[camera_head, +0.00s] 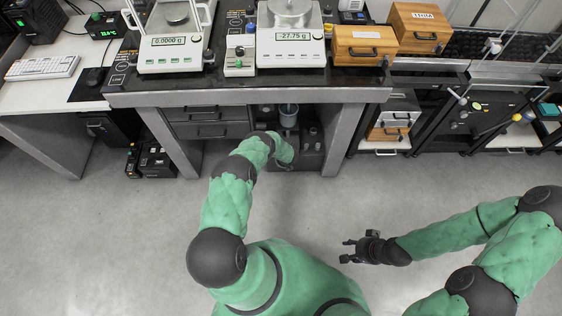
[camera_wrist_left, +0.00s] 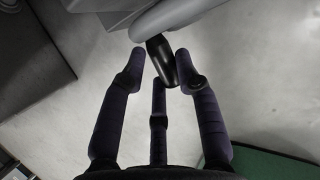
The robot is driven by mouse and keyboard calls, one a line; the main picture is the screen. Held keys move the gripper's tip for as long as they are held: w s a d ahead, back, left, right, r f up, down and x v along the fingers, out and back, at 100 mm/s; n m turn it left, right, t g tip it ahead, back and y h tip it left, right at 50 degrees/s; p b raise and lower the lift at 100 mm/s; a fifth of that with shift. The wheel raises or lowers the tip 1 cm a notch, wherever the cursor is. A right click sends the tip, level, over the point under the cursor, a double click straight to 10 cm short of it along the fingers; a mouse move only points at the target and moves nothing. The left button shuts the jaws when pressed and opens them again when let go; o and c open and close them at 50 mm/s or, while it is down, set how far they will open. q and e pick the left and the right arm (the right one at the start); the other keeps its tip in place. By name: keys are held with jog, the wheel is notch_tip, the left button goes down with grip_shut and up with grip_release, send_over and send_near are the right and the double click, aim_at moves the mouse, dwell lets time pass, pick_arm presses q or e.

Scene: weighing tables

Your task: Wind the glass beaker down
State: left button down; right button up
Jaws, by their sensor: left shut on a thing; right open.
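The glass beaker (camera_head: 289,113) stands upright under the weighing table, on dark equipment that my left arm partly hides. My left gripper (camera_head: 284,166) is low in front of that equipment and small in the head view. In the left wrist view its three dark fingers (camera_wrist_left: 160,75) are closed around a black tapered handle (camera_wrist_left: 158,50), which joins a grey rounded arm (camera_wrist_left: 170,18). The beaker is not in the wrist view. My right gripper (camera_head: 350,250) is open and empty above the bare floor, well away from the table.
The weighing table (camera_head: 225,97) carries two balances, one reading 0.0000 g (camera_head: 172,41), the other -27.75 g (camera_head: 291,37), plus wooden boxes (camera_head: 364,45). Its grey legs (camera_head: 343,140) flank the under-table space, with drawers (camera_head: 205,130) at left. The floor in front is clear.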

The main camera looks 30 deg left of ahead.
pick_arm(q)
jog(key=h, duration=0.1)
jog(key=f+t+h, duration=0.1)
jog(key=shift+s+a+n+t+h, duration=0.1)
jog(key=shift+a+n+t+h, duration=0.1)
jog(key=shift+n+t+h, duration=0.15)
jog(key=shift+d+f+n+t+h, duration=0.1)
jog(key=shift+f+n+t+h, duration=0.1)
jog(key=shift+f+t+h, duration=0.35)
jog(key=shift+d+f+n+t+h, duration=0.15)
jog(key=shift+t+h, duration=0.15)
jog(key=shift+h, duration=0.5)
jog(key=shift+a, duration=0.1)
jog(key=c, duration=0.9)
grip_release()
jog(key=shift+r, duration=0.1)
jog(key=v, duration=1.1)
jog(key=shift+s+a+r, duration=0.15)
jog(key=shift+s+r, duration=0.1)
jog(key=shift+r, duration=0.05)
